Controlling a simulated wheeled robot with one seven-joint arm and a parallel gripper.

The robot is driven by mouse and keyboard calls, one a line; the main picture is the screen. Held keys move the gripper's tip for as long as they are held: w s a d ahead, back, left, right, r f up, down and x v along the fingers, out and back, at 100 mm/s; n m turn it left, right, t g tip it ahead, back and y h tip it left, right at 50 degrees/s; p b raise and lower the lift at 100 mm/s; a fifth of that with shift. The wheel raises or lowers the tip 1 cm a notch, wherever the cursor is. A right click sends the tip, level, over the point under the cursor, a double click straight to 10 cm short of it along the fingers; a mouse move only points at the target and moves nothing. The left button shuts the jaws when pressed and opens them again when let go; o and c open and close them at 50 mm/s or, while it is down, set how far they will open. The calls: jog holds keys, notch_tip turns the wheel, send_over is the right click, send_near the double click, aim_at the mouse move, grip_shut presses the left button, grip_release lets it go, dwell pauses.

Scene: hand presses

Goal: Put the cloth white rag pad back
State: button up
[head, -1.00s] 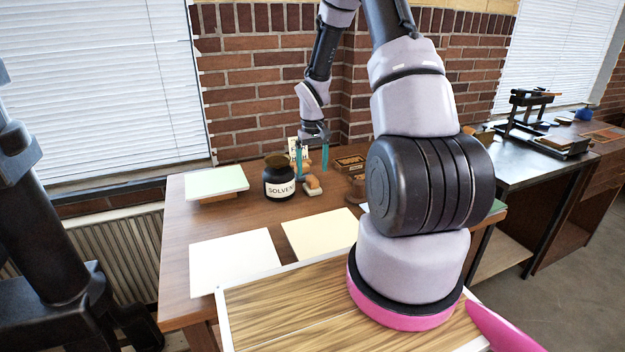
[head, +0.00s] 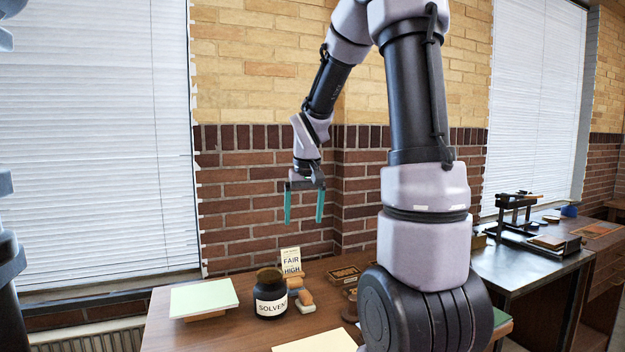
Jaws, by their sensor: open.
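My gripper (head: 303,207) is open, with its two teal fingers pointing down and nothing between them. It hangs in the air in front of the brick wall, well above the back of the wooden table (head: 150,340). Below it stands a black jar labelled "SOLVENT" (head: 271,304) with a brownish top. Small wooden-handled items (head: 302,294), one with a pale block at its foot, lie just right of the jar. I cannot make out for sure which thing is the white rag pad.
A pale green sheet stack (head: 204,298) lies left of the jar. A card reading "FAIR HIGH" (head: 290,262) stands behind it. A wooden type box (head: 344,274) is to the right. A cream sheet (head: 318,342) lies in front. A hand press (head: 515,212) stands on the far bench.

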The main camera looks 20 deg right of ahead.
jog(key=s+a+r+m+t+y, duration=0.1)
jog(key=s+a+r+t, duration=0.1)
jog(key=s+r, duration=0.4)
jog(key=s+a+r+m+t+y, duration=0.1)
jog(key=s+a+r, duration=0.3)
jog(key=s, duration=0.9)
notch_tip(320, 180, up, 3)
jog(key=shift+s+r+t, duration=0.1)
jog(key=shift+s+t, duration=0.15)
jog(key=shift+t, duration=0.55)
jog(key=shift+d, duration=0.1)
jog(key=shift+c, duration=0.3)
